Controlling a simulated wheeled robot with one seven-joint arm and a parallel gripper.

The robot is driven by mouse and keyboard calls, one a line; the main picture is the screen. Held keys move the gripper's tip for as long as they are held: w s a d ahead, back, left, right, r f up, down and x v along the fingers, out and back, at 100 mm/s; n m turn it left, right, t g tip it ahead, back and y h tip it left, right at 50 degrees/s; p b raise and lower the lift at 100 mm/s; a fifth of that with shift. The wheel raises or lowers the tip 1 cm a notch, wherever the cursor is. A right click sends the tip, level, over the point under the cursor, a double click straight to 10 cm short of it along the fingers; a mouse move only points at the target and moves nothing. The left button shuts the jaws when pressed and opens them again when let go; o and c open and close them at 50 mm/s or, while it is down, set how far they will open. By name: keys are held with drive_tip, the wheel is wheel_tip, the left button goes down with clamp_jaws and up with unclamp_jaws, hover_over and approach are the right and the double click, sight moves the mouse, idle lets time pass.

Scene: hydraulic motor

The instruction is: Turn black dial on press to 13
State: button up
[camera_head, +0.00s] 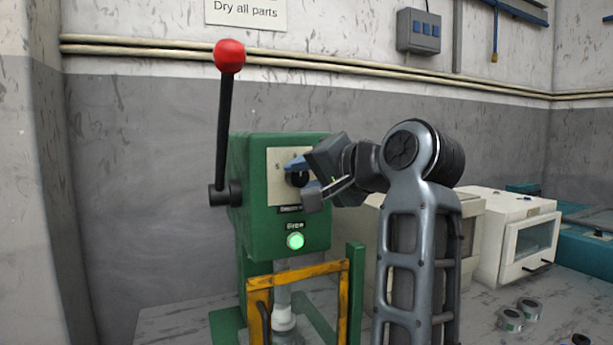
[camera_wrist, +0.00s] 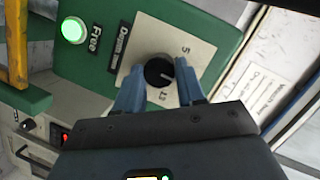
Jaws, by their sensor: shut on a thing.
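The green press (camera_head: 248,165) stands against the wall, with a pale dial plate on its front. The black dial (camera_wrist: 158,71) sits on that plate and also shows, partly covered, in the head view (camera_head: 297,179). My gripper (camera_head: 302,178) is shut on the dial, its blue fingers on either side of it in the wrist view (camera_wrist: 159,75). A small light mark on the dial points to the right in the wrist view. A "5" and what looks like "13" are printed nearby; the exact setting cannot be told. My gripper hides part of the plate.
A black lever with a red knob (camera_head: 229,56) rises at the press's left side. A lit green button (camera_head: 295,241) marked "Free" is below the dial. A yellow guard frame (camera_head: 258,302) stands beneath. White machines (camera_head: 510,230) are at the right.

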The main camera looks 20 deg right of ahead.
drive_tip(key=shift+m, duration=0.3)
drive_tip(key=m, duration=0.1)
drive_tip(key=m+y+p, duration=0.1)
drive_tip(key=m, duration=0.1)
drive_tip(key=m+t, duration=0.1)
drive_tip(key=shift+d+f+m+y+p, duration=0.1)
drive_tip(key=shift+f+m+y+p, duration=0.2)
drive_tip(key=shift+y+p, duration=0.1)
drive_tip(key=m+t, duration=0.1)
drive_tip(key=m, duration=0.1)
drive_tip(key=m+t, duration=0.1)
drive_tip(key=m, duration=0.2)
drive_tip(key=shift+f+p, duration=0.15)
drive_tip(key=shift+p, duration=0.15)
drive_tip(key=shift+m, duration=0.4)
drive_tip(key=o, duration=1)
drive_tip(key=shift+o, duration=0.2)
drive_tip(key=b+v, duration=0.1)
drive_tip(key=v, duration=0.6)
drive_tip(key=shift+s+d, duration=0.15)
drive_tip(key=shift+s, duration=0.25)
